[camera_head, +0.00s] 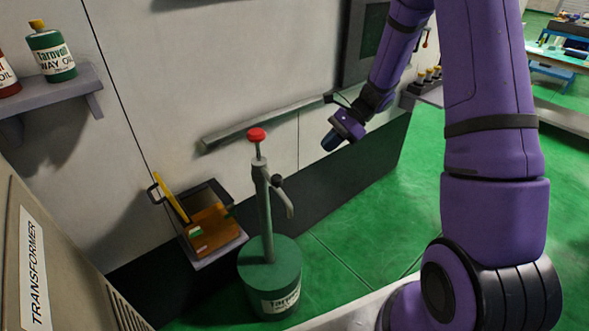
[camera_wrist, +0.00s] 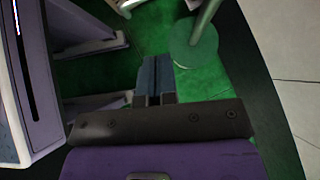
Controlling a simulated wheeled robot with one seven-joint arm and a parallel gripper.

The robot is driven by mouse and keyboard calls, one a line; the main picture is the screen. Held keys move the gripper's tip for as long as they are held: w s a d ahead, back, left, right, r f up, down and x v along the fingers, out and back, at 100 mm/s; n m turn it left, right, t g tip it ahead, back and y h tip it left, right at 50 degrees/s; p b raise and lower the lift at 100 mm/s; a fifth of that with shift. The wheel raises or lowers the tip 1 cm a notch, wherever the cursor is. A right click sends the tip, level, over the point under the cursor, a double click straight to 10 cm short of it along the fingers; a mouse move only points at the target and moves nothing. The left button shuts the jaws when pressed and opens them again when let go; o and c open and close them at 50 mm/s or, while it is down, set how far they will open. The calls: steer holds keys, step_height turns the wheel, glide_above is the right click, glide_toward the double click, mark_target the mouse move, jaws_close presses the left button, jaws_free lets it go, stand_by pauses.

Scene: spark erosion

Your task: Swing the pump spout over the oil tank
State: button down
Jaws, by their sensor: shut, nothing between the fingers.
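The hand pump (camera_head: 265,215) stands upright on a green drum (camera_head: 268,270) with a Tarnvol label, on the floor. It has a red knob (camera_head: 257,135) on top. Its grey curved spout (camera_head: 286,205) points right and down, with a black ball (camera_head: 277,181) near its root. My gripper (camera_head: 330,141) is shut and empty, in the air above and to the right of the spout, apart from it. In the wrist view my shut fingers (camera_wrist: 155,68) show left of the drum's round top (camera_wrist: 193,48) and the pump tube (camera_wrist: 208,16). I cannot tell which thing is the oil tank.
A grey rail (camera_head: 255,128) runs along the wall behind. A transformer cabinet (camera_head: 45,260) stands at the left front. Green floor is open to the right of the drum.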

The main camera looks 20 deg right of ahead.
glide_toward(274, 182)
step_height(274, 182, down, 6)
steer(key=w, duration=0.1)
steer(key=shift+w+a+r, duration=0.15)
steer(key=shift+a, duration=0.8)
steer(key=shift+a, duration=0.15)
